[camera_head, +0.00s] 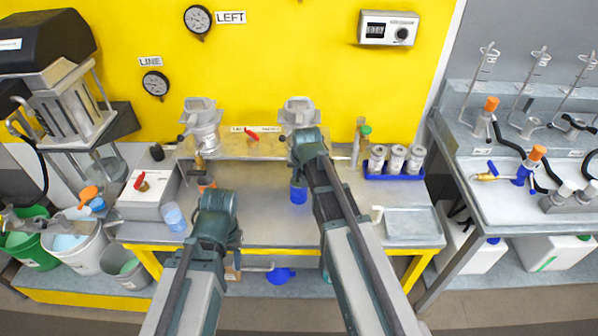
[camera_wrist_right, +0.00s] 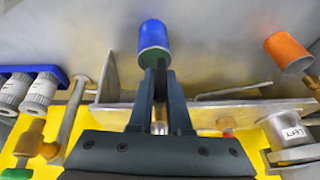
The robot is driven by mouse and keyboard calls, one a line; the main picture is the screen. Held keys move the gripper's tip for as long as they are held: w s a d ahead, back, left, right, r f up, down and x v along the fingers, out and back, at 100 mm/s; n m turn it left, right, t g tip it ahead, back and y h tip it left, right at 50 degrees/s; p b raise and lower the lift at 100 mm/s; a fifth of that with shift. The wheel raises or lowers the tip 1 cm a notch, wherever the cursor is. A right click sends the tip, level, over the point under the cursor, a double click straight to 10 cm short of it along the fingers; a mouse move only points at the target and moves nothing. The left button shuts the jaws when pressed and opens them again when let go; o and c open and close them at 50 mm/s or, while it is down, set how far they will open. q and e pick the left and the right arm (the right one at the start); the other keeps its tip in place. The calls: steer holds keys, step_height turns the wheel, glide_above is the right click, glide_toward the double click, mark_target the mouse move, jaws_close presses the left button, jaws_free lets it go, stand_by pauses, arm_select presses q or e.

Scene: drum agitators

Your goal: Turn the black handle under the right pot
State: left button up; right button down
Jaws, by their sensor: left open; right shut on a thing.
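The right pot (camera_head: 300,112) is a grey metal vessel at the back of the bench, against the yellow wall. A blue cup (camera_head: 298,192) is below it and also shows in the right wrist view (camera_wrist_right: 153,38). My right gripper (camera_wrist_right: 160,82) is under the right pot, with its fingers shut on a narrow dark piece, the black handle (camera_wrist_right: 160,72). In the head view my right gripper (camera_head: 306,150) hides the handle and part of the pot. My left gripper (camera_head: 218,215) is open in front of the left pot, its fingertips mostly hidden.
The left pot (camera_head: 201,115) stands to the left, with an orange cup (camera_head: 206,183) below it. White jars (camera_head: 397,158) stand in a blue rack on the right. A clear cup (camera_head: 174,217) is at the bench's front left. A shallow metal tray (camera_head: 412,222) is at the right.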

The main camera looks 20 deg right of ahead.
steer(key=shift+h, duration=0.6)
steer(key=c, duration=0.9)
jaws_free()
steer(key=shift+o, duration=0.2)
steer(key=p+v, duration=1.3)
steer(key=shift+r, duration=0.45)
steer(key=shift+a+f, duration=0.1)
steer(key=shift+a, duration=0.05)
